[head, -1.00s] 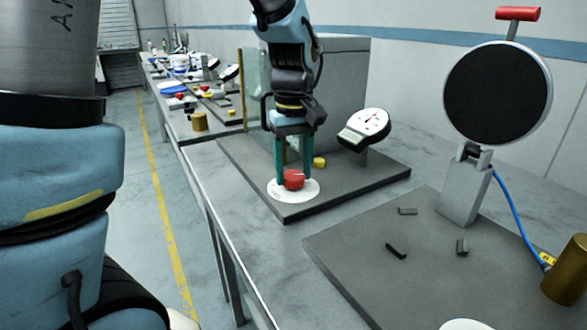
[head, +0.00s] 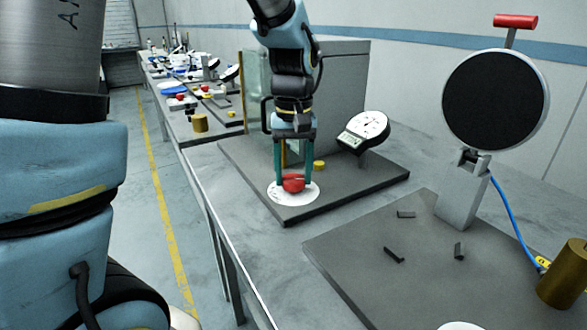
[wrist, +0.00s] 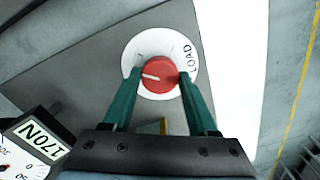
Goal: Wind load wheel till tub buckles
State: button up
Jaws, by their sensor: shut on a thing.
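The red load wheel (head: 293,183) sits on a white round dial plate on the near bench fixture. In the wrist view the wheel (wrist: 159,75) has a white pointer line toward the left, and the plate (wrist: 144,45) is marked LOAD. My gripper (head: 293,180) points down with its two green fingers on opposite sides of the wheel, shut on it. A gauge (head: 364,130) with a round dial and display stands right of the wheel. Its display (wrist: 40,137) appears to read about 170 N in the wrist view. I cannot make out the tub.
A clear panel (head: 256,88) and a grey housing (head: 345,75) stand behind the wheel. A small yellow knob (head: 319,165) is on the base plate. To the right are a black round panel with a red handle (head: 515,20), loose black pieces and a brass cylinder (head: 564,273).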

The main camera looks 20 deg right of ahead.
aim_at(294, 178)
jog(key=shift+m+p, duration=0.45)
jog(key=shift+m, duration=1.05)
jog(key=o, duration=1.4)
jog(key=shift+r, duration=0.1)
notch_tip(294, 178, up, 11)
jog(key=shift+f+b, duration=0.2)
jog(key=shift+b, duration=0.2)
